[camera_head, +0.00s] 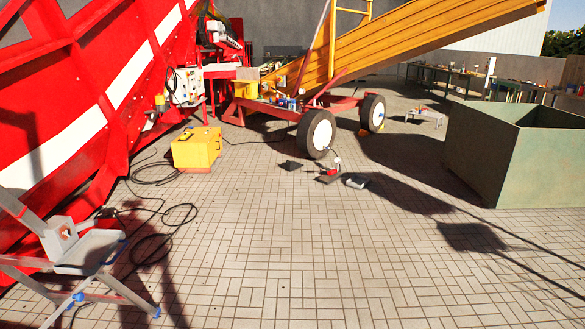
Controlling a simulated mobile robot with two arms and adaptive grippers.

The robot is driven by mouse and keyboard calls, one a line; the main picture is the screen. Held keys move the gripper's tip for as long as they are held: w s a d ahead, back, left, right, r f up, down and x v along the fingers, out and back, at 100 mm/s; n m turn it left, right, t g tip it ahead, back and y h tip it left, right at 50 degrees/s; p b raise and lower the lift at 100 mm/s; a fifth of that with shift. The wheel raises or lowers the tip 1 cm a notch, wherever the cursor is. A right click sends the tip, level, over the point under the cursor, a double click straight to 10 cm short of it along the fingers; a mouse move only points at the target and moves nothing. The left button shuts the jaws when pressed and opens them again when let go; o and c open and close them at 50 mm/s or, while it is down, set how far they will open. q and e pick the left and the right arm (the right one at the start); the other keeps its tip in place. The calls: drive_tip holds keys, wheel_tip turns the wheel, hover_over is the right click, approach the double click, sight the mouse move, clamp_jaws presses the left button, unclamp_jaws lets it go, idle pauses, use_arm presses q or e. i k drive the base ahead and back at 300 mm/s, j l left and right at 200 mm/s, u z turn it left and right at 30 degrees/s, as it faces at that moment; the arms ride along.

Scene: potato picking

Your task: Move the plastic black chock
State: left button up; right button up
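Several small items lie on the paving in front of the near wheel of the conveyor trailer. One dark, flat piece (291,165) lies left of that wheel's foot. Another dark piece (327,179) lies a little nearer to me, beside a small red and white object (335,167). Either dark piece may be the black chock; they are too small to tell. A grey object (356,181) lies just right of them. Neither of my grippers is in view.
The near trailer wheel (317,134) stands behind the dark pieces. A yellow box (196,149) and black cables (160,242) lie left. The paving in the middle is clear.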

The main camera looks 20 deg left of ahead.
sight(290, 166)
drive_tip(key=i+j+u, duration=0.4)
drive_tip(key=i, duration=0.45)
drive_tip(key=i+u, duration=0.4)
drive_tip(key=i, duration=6.35)
